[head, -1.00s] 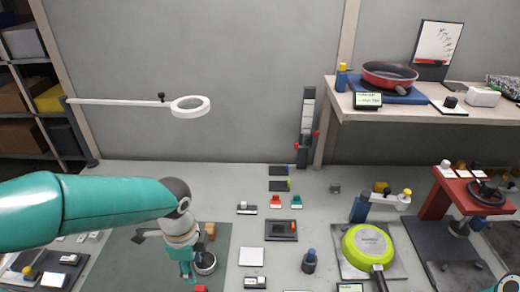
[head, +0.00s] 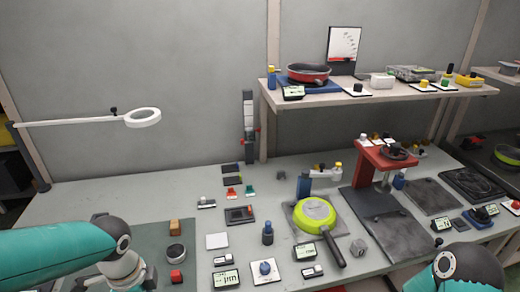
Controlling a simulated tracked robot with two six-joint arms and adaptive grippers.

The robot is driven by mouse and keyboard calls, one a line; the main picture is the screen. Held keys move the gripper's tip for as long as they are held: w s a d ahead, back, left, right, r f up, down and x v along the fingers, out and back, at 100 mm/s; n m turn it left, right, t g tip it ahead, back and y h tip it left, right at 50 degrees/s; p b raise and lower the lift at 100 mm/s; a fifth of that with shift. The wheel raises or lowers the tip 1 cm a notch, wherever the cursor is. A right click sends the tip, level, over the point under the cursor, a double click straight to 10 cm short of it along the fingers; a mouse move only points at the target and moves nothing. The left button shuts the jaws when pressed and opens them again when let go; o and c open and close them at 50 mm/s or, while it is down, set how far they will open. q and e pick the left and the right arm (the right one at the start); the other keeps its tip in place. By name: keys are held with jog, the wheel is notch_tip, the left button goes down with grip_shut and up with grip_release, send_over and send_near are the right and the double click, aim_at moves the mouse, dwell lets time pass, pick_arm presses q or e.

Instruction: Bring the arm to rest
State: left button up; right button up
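My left arm (head: 60,255) comes in from the left, low over the dark green mat (head: 180,235). Its pale wrist (head: 122,267) points down near the bottom edge, left of a black round-topped item (head: 176,252) and a red block (head: 176,275). The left gripper's fingers are cut off or hidden, so their opening does not show. Nothing held can be seen. My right arm (head: 468,268) shows only as a teal joint at the bottom right; its gripper is out of view.
A lime pan (head: 315,213) lies on a grey plate, its handle toward me. A red pan (head: 308,72) sits on the raised shelf (head: 390,92). Clear bench lies at the back left.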

pick_arm(q)
jog(key=s+d+f+n+h, duration=0.1)
jog(key=s+d+f+n, duration=0.2)
jog(key=f, duration=0.5)
jog(key=s+d+f+n+h, duration=0.1)
jog(key=s+d+f+n, duration=0.2)
jog(key=d+f+n, duration=0.2)
jog(key=s+d+f+n+h, duration=0.2)
jog(key=s+d+f+n, duration=0.1)
jog(key=f+n, duration=0.6)
notch_tip(320, 180, down, 4)
jog(key=shift+d+f+t, duration=0.25)
jog(key=shift+d+t, duration=0.05)
jog(key=shift+d, duration=0.5)
